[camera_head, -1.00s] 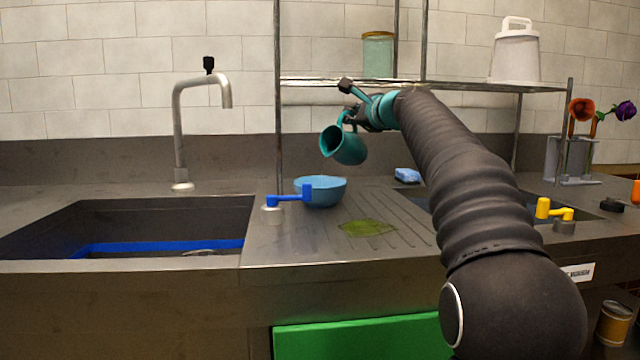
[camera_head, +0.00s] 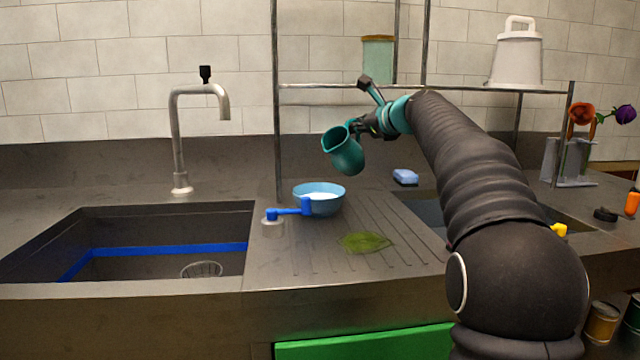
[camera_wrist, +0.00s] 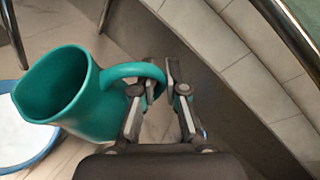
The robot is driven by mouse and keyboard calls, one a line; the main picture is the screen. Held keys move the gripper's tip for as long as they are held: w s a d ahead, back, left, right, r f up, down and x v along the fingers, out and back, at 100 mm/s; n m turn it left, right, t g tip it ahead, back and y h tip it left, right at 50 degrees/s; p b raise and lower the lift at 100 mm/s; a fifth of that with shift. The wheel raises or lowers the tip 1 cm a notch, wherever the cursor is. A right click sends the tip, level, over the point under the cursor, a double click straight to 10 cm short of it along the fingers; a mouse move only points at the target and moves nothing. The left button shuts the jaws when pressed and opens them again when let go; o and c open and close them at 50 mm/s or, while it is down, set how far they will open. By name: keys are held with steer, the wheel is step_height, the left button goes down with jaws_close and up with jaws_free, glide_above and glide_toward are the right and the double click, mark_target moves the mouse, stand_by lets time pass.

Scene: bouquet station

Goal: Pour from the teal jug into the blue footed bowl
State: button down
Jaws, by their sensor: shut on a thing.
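The teal jug (camera_head: 346,154) hangs in the air above and slightly right of the blue footed bowl (camera_head: 328,207), clear of it. It leans a little, its open mouth toward the upper left. My gripper (camera_head: 359,126) is shut on the jug's handle; in the wrist view my gripper (camera_wrist: 161,82) has its fingers at the handle of the jug (camera_wrist: 92,112). The bowl stands upright on the counter and shows white contents inside. In the wrist view the bowl (camera_wrist: 44,152) is partly cut off and partly behind the jug. I cannot see any stream between them.
A rack post (camera_head: 276,100) rises behind the bowl. A sink (camera_head: 130,225) opens at left.

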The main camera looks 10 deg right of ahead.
steer(key=shift+w+d+f+m, duration=0.1)
steer(key=shift+d+m, duration=0.1)
steer(key=shift+m, duration=0.2)
steer(key=shift+g, duration=0.3)
stand_by(1.6)
